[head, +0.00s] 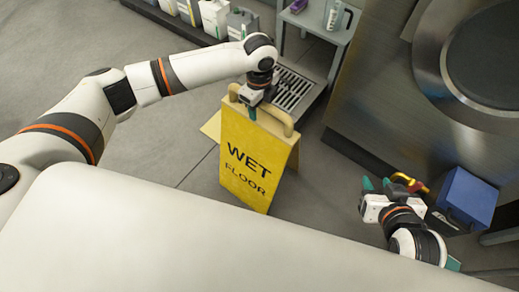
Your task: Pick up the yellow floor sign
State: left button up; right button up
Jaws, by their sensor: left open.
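The yellow floor sign (245,165), with "WET FLOOR" in black letters, stands upright on the grey floor as an A-frame. Its raised handle (288,124) runs along the top edge. My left gripper (252,108) is open right at the sign's top, with a green fingertip in front of the upper panel. The other finger is hard to make out, and I cannot tell whether they touch. My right gripper (378,185) is low at the right, away from the sign, its green fingertips apart with nothing between them.
A floor drain grate (292,92) lies behind the sign. A grey table (335,28) stands beyond it, and a large metal machine (400,90) fills the right. A blue box (468,196) and a red-yellow item (411,182) are near my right gripper. Floor left of the sign is clear.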

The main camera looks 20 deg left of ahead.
pick_arm(q)
jog(key=shift+f, duration=0.1)
jog(key=shift+c, duration=0.6)
grip_shut()
jog(key=shift+w, duration=0.1)
dwell(0.7)
